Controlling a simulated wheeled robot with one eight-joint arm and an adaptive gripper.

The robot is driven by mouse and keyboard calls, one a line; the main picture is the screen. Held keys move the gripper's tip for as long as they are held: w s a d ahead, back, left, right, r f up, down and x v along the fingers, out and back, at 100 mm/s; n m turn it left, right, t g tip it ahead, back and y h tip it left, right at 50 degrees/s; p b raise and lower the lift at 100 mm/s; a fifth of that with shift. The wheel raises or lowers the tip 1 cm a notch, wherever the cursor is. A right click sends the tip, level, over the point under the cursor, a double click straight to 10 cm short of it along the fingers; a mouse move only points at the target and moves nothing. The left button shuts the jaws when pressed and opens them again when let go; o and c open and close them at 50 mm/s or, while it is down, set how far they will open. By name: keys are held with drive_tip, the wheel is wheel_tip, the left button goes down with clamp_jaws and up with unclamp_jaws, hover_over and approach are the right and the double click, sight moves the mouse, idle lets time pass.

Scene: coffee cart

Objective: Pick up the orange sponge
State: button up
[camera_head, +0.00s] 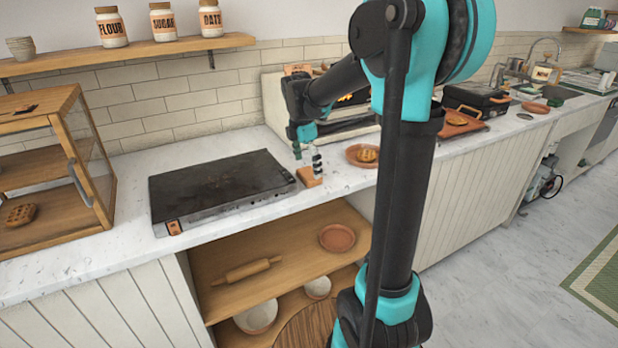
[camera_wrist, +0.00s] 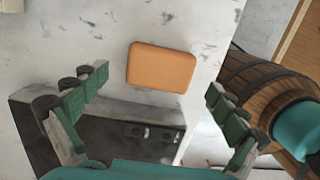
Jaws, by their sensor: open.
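The orange sponge (camera_wrist: 160,67) lies flat on the pale marble counter, a rounded block near the counter's edge in the wrist view. In the head view the sponge (camera_head: 311,178) shows just right of the dark griddle, partly hidden by my fingers. My gripper (camera_wrist: 155,82) is open and empty, with one green-padded finger on each side of the picture and the sponge between and ahead of them. In the head view my gripper (camera_head: 308,158) points down over the sponge. I cannot tell the exact height gap.
The dark griddle (camera_head: 215,190) lies left of the sponge; its knobbed front shows in the wrist view (camera_wrist: 120,125). A plate (camera_head: 352,153) with a pastry stands to the right. A wooden display case (camera_head: 75,130) is far left. An open shelf (camera_head: 215,265) is below the counter.

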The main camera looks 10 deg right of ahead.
sight(308, 172)
drive_tip(key=shift+d+f, duration=0.15)
drive_tip(key=shift+f, duration=1.15)
drive_tip(key=shift+c, duration=0.6)
drive_tip(key=c, duration=0.8)
drive_tip(key=shift+r, duration=0.15)
wheel_tip(308, 172, up, 20)
drive_tip(key=shift+f, duration=0.1)
